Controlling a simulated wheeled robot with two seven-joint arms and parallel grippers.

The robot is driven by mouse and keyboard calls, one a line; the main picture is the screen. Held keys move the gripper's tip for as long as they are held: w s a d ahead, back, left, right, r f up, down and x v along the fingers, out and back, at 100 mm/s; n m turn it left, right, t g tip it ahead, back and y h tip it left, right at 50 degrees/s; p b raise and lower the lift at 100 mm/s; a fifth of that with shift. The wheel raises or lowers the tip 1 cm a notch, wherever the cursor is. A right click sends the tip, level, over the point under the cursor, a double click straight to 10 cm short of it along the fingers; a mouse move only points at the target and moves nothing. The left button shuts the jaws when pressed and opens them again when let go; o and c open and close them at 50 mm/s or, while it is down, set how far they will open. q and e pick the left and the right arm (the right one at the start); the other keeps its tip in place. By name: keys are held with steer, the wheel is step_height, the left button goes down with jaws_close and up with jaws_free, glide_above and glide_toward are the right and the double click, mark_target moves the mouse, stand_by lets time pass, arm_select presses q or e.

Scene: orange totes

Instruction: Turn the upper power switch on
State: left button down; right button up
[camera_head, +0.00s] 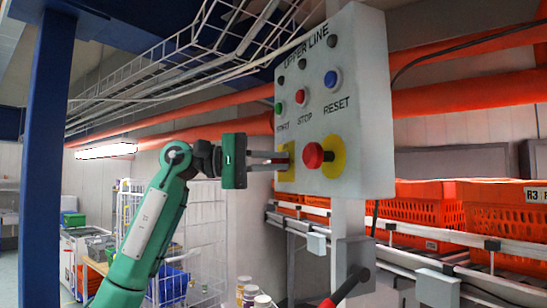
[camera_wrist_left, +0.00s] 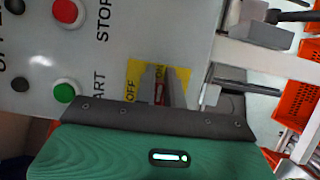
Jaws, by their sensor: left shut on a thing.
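The upper power switch is a small red knob (camera_wrist_left: 158,92) on a yellow plate (camera_head: 287,175) at the lower left of the grey control box (camera_head: 350,70) marked UPPER LINE. In the left wrist view the plate (camera_wrist_left: 132,74) reads OFF at its left; lettering on its right is mostly hidden. My left gripper (camera_head: 282,160) reaches in from the left, its fingers at the plate. In the wrist view my left gripper (camera_wrist_left: 160,88) has one finger on each side of the knob and is shut on it. The knob's exact angle is hard to tell. My right gripper is not in view.
A red emergency-stop button (camera_head: 313,156) sits close right of the switch. Green START (camera_head: 278,108), red STOP (camera_head: 300,97) and blue RESET (camera_head: 332,79) buttons are above. Orange totes (camera_head: 420,210) stand on a conveyor behind. A wire shelf (camera_head: 205,230) stands left.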

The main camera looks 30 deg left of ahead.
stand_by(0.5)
arm_select(q)
steer(key=c, duration=1.5)
jaws_free()
steer(key=shift+w, duration=0.1)
steer(key=shift+s+a+f+b, duration=0.1)
steer(key=shift+s+a+b, duration=0.2)
steer(key=shift+a, duration=0.15)
steer(key=shift+b+v, duration=1.95)
steer(key=shift+v, duration=4.45)
